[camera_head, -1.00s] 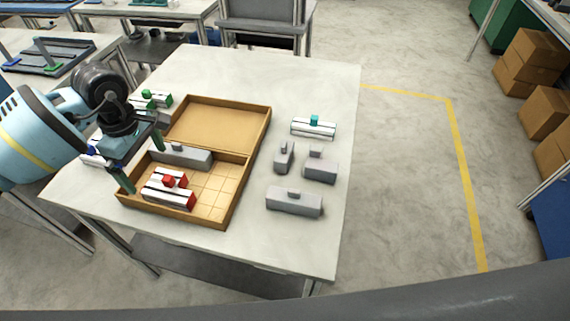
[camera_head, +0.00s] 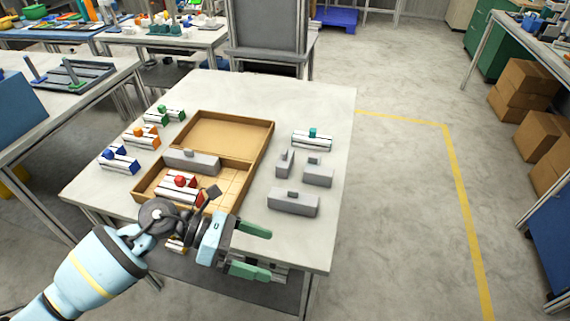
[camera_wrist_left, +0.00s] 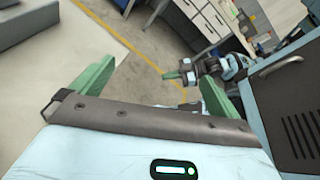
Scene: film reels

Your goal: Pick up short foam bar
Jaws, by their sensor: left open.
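Grey foam bars with small knobs on top stand on the right side of the table. The smallest is a narrow bar (camera_head: 284,163), next to a mid-sized bar (camera_head: 318,174), with a long bar (camera_head: 293,202) in front of them. Which one is called short is not marked. My left gripper (camera_head: 269,255) is open and empty over the table's front edge, in front of the long bar and apart from it. Its two green fingers frame the left wrist view (camera_wrist_left: 156,72). Another gripper, apparently my right one (camera_wrist_left: 172,75), shows small there; its jaw state is unclear.
A wooden box (camera_head: 262,150) holds another grey bar (camera_head: 192,161) and red-knobbed pieces (camera_head: 180,188). A teal-knobbed piece (camera_head: 312,141) stands behind the foam bars. Green, orange and blue-knobbed pieces line the left of the table (camera_head: 230,88). The table's back and right edge are clear.

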